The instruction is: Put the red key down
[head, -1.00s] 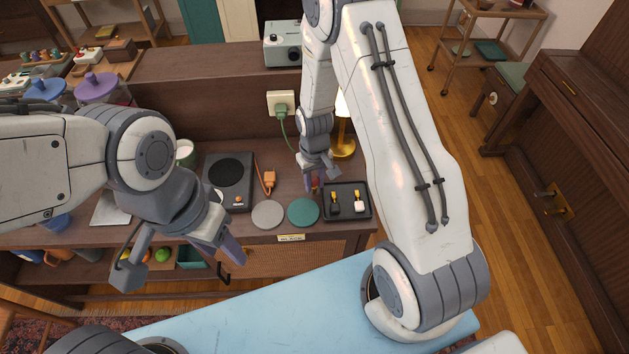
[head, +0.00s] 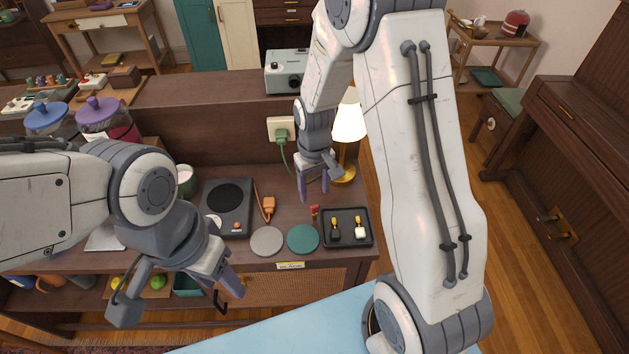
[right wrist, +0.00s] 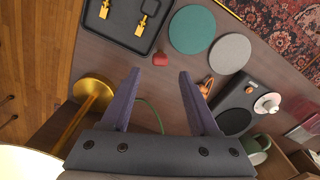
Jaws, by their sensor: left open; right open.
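The red key (head: 314,210) rests on the dark wooden cabinet top (head: 340,192), between the green disc and the black tray. It also shows in the right wrist view (right wrist: 160,59), just beyond the fingertips and apart from them. My right gripper (head: 314,190) is open and empty, above and behind the key. Its two purple fingers (right wrist: 159,73) stand apart in the right wrist view. My left gripper (head: 232,282) is open, in front of the cabinet at the left, away from the key.
A black tray (head: 366,241) holds a black-headed and a white-headed key. Green (head: 303,238) and grey (head: 267,241) discs lie to the left, near a dark device (head: 226,208) and an orange plug (head: 268,203). A lit brass lamp (head: 346,148) stands close behind my right gripper.

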